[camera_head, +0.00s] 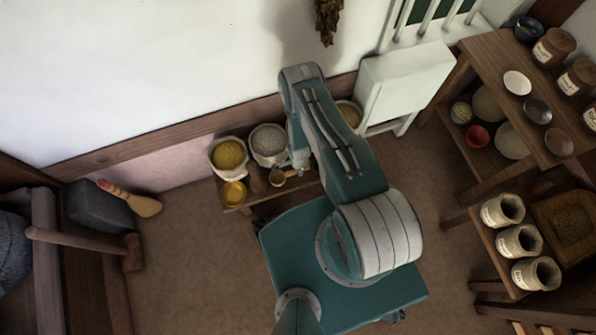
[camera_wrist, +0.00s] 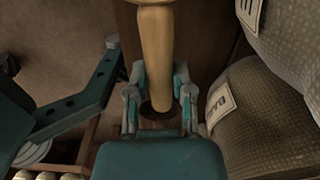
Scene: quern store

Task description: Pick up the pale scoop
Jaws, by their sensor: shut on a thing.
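The pale scoop (camera_head: 278,178) is at the low wooden bench by the wall, with its handle toward my gripper (camera_head: 299,168). In the wrist view, a pale wooden handle (camera_wrist: 156,45) runs up between the fingers of my gripper (camera_wrist: 157,92), which is shut on it. The scoop's bowl end is not clear in the wrist view. My arm hides part of the bench in the head view. I cannot tell whether the scoop touches the bench.
Sacks of yellow grain (camera_head: 229,154) and grey grain (camera_head: 268,141) stand behind the scoop. A yellow bowl (camera_head: 233,193) sits at the bench's left end. Labelled sacks (camera_wrist: 262,130) are close on the right in the wrist view. Open floor (camera_head: 190,260) lies to the left.

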